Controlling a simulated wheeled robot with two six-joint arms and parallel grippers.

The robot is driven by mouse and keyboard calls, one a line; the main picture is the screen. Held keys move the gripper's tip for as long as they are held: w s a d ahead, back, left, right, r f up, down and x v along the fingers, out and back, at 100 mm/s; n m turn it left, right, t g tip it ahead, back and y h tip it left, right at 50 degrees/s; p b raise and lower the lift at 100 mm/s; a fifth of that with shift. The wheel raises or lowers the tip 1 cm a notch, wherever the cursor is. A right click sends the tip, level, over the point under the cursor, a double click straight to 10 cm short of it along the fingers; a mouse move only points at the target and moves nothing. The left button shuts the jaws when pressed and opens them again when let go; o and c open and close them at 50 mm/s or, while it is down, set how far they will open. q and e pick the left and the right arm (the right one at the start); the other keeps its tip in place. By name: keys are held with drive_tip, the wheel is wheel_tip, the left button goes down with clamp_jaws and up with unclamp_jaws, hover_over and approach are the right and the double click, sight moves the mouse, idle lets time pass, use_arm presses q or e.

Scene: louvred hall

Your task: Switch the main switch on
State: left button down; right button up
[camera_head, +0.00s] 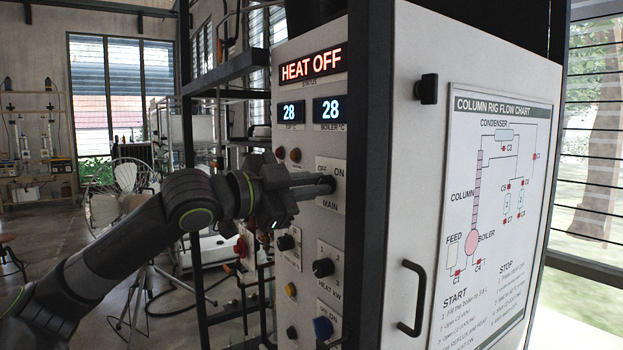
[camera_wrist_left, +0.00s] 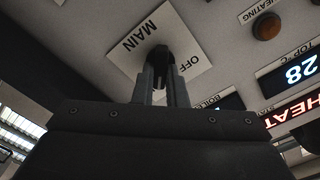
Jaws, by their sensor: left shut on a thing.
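The main switch is a dark knob (camera_wrist_left: 160,55) on a white plate (camera_head: 332,172) marked OFF, ON and MAIN, on the front of the control panel. My left gripper (camera_head: 322,184) reaches in from the left and is shut on the knob. In the left wrist view my two fingers (camera_wrist_left: 166,85) stand on either side of the knob, which they partly hide. Which mark the knob points at cannot be told. The status display (camera_head: 311,66) reads HEAT OFF, and both temperature displays read 28. My right gripper is not in view.
The cabinet side carries a flow chart (camera_head: 493,220) and a black handle (camera_head: 412,298). A dark frame rack stands left of the panel, with a fan (camera_head: 118,195) behind my arm.

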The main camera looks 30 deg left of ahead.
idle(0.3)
use_arm(q)
drive_tip(key=c, duration=1.5)
unclamp_jaws()
drive_tip(key=shift+o, duration=0.2)
drive_tip(key=b+v, duration=1.7)
drive_tip(key=b, duration=0.3)
drive_tip(key=shift+s, duration=0.25)
